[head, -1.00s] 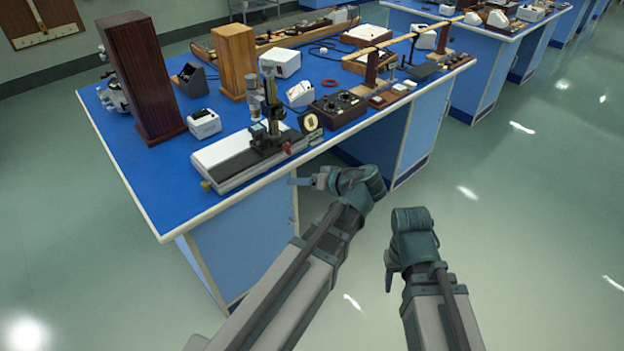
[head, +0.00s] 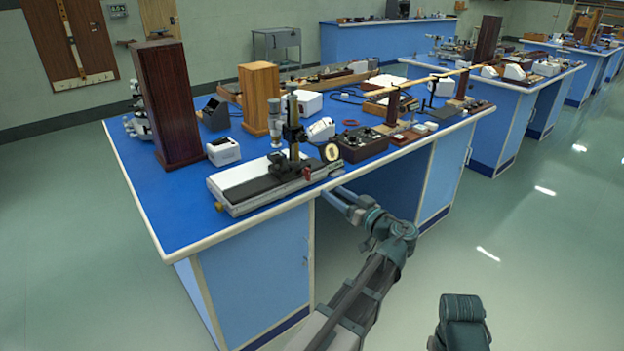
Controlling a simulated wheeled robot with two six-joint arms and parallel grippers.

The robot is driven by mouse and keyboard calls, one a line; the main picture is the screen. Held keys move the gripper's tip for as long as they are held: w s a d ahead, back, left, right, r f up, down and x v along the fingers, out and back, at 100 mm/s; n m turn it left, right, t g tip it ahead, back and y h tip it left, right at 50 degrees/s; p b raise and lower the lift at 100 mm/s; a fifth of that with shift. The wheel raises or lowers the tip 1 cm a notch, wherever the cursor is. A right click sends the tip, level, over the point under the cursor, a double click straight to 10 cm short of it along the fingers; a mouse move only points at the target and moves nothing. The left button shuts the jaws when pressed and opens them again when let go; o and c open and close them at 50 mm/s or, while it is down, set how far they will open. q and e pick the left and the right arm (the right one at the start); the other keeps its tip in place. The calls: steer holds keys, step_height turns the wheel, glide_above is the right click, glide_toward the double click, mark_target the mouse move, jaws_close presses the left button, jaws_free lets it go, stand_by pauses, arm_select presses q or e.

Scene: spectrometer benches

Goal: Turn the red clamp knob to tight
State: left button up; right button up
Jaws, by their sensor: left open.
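The red clamp knob (head: 307,173) is a small red part low on the front of the black upright mount of a microscope-like instrument (head: 291,130). That mount stands on a white and black bench base (head: 250,186) near the front edge of the blue table. My left gripper (head: 338,193) is open and empty, in front of the table edge, below and to the right of the knob, apart from it. The knob's setting is too small to read. My right wrist (head: 462,318) is at the bottom edge; its fingers cannot be made out.
The blue-topped table (head: 180,220) also holds a dark wooden box (head: 168,105), a lighter wooden box (head: 260,98), a small white device (head: 223,151) and a dark dial box (head: 362,143) close right of the mount. Open floor (head: 540,270) lies to the right.

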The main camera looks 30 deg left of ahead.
mark_target(309, 176)
arm_select(q)
steer(key=x, duration=1.1)
steer(key=shift+a, duration=0.1)
jaws_close()
